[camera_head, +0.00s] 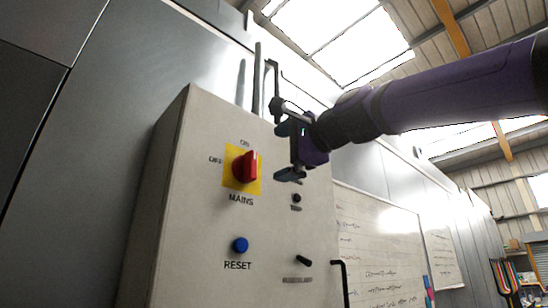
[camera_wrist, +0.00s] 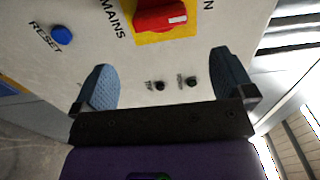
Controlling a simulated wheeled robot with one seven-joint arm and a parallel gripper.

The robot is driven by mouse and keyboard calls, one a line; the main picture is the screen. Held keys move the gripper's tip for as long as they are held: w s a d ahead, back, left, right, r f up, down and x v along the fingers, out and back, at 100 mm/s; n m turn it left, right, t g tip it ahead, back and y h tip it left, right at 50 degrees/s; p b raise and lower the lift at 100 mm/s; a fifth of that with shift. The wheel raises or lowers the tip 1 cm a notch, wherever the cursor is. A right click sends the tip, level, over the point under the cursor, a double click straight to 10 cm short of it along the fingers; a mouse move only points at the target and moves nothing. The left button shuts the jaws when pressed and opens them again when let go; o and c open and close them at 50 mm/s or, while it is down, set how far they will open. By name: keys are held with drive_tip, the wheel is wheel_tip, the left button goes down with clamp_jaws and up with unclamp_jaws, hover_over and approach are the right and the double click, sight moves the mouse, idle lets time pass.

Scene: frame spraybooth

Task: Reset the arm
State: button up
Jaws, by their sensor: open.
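My gripper (camera_head: 287,152) is open and empty in front of the right part of a grey control panel (camera_head: 205,205), apart from its knobs and button as far as I can see. Its two blue fingers also show wide apart in the wrist view (camera_wrist: 165,78). The panel carries a red rotary switch (camera_head: 245,167) on a yellow plate, marked ON, OFF and MAINS. Its handle stands upright, and its white mark points toward ON in the wrist view (camera_wrist: 160,16). A blue RESET button (camera_head: 240,244) is below it and also shows in the wrist view (camera_wrist: 61,35).
A black bent handle or pipe (camera_head: 341,282) stands at the panel's lower right. A whiteboard (camera_head: 380,250) hangs behind. Open room lies to the right.

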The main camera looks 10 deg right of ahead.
drive_tip(key=shift+s+d, duration=0.1)
idle(0.3)
drive_tip(key=s+d+f+n+g+h, duration=0.2)
drive_tip(key=d+f, duration=0.2)
drive_tip(key=f, duration=0.5)
drive_tip(key=s+d+f+n+g+h, duration=0.15)
drive_tip(key=d+f, duration=0.25)
drive_tip(key=f, duration=0.5)
drive_tip(key=s+d+f+n+g+h, duration=0.1)
drive_tip(key=s+d+f+n+h, duration=0.25)
drive_tip(key=f, duration=0.55)
drive_tip(key=s+d+f+n+g+h, duration=0.1)
drive_tip(key=s+d+f, duration=0.2)
drive_tip(key=f, duration=0.4)
drive_tip(key=s+d+f+n+g+h, duration=0.1)
drive_tip(key=s+d+f+n+g, duration=0.1)
drive_tip(key=s+f, duration=0.3)
drive_tip(key=s+d+f+n+g+h, duration=0.1)
drive_tip(key=s+d+f, duration=0.3)
drive_tip(key=f, duration=0.5)
drive_tip(key=shift+f+g, duration=0.15)
drive_tip(key=shift+g, duration=0.5)
drive_tip(key=shift+d, duration=0.1)
